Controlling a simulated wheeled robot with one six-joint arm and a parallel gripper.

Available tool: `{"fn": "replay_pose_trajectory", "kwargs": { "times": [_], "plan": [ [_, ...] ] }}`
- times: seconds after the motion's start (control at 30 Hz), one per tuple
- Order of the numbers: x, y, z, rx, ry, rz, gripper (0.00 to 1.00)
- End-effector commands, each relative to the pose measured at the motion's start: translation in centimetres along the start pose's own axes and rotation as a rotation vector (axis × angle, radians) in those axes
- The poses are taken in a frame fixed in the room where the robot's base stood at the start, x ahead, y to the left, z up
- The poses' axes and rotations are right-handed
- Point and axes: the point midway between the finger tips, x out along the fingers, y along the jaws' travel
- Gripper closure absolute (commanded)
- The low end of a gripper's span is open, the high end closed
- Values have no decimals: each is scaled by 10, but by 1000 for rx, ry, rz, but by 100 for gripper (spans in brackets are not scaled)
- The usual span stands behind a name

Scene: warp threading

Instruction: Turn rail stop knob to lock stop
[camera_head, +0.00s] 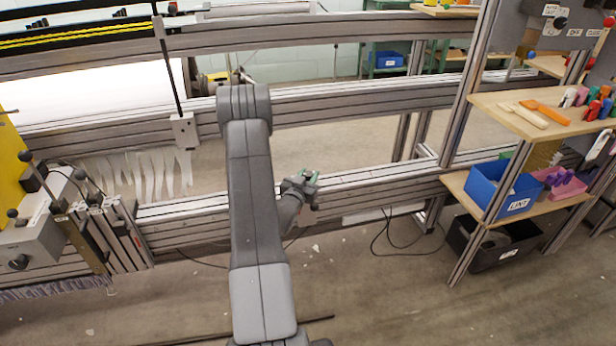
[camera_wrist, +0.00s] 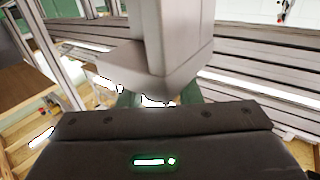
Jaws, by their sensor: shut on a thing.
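My gripper (camera_head: 305,181) is at the front lower rail (camera_head: 385,185), right of the arm's forearm in the head view. Its green fingers show small against the rail top. In the wrist view, the green fingers of my gripper (camera_wrist: 158,99) stick out past the dark gripper body. A pale grey block with an upright part (camera_wrist: 172,45) fills the middle, over the fingers, and hides the tips. My gripper is shut on the rail stop knob, but the knob itself is mostly hidden. I cannot tell which way the knob is turned.
A wooden shelf with a blue bin (camera_head: 500,187) and a black crate (camera_head: 490,243) stand at the right. A rod with a grey block (camera_head: 184,131) hangs left of my arm. White threads (camera_head: 140,175) hang at the left. Cables lie on the floor.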

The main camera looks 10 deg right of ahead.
Motion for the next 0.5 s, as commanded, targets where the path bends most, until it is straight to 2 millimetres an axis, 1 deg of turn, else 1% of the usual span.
{"fn": "replay_pose_trajectory", "kwargs": {
  "times": [0.27, 0.5],
  "plan": [
    [0, -1, 1, 2, 0, 87, 92],
    [1, -2, 1, 4, 1, 273, 92]
  ]
}}
